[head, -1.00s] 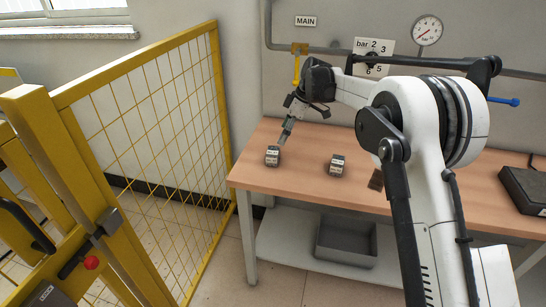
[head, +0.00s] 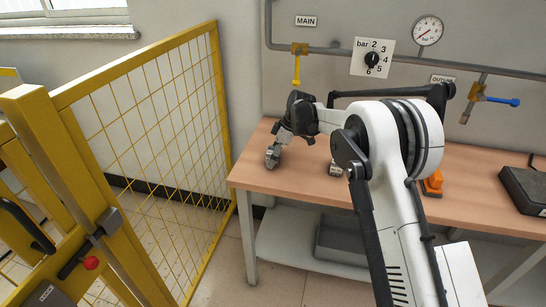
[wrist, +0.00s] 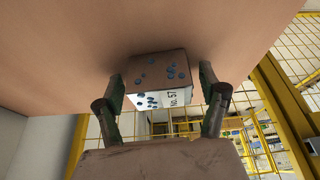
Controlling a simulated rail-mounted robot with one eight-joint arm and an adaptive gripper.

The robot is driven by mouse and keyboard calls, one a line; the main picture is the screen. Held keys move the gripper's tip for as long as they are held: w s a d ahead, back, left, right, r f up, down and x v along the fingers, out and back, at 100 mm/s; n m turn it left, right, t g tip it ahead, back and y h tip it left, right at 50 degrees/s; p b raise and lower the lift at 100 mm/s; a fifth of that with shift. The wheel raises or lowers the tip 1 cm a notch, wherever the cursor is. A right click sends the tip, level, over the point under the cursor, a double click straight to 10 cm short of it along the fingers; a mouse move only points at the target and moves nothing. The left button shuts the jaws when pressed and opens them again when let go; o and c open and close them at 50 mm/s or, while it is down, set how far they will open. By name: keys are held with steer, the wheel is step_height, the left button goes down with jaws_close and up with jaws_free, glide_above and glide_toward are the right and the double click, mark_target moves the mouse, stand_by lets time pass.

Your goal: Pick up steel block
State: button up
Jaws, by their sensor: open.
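A small block (wrist: 155,72) with a brownish-grey top, blue dots and a white side printed "No. 57" sits on the wooden table in the wrist view. My gripper (wrist: 163,97) is open, with one finger on each side of this block. Small gaps seem to remain; contact cannot be told. In the head view my gripper (head: 272,157) is low at the table's left end, largely covering this block. A second block (head: 336,168) stands to the right, partly hidden by my arm. Which block is steel cannot be read from its markings.
The wooden table (head: 300,184) has bare room between the blocks. An orange object (head: 433,184) and a dark flat device (head: 527,187) stand farther right. A yellow mesh fence (head: 180,130) is close to the left. Pipes with valves and a gauge (head: 428,31) run along the wall.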

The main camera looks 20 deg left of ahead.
jaws_close()
stand_by(0.5)
steer(key=shift+r, duration=0.15)
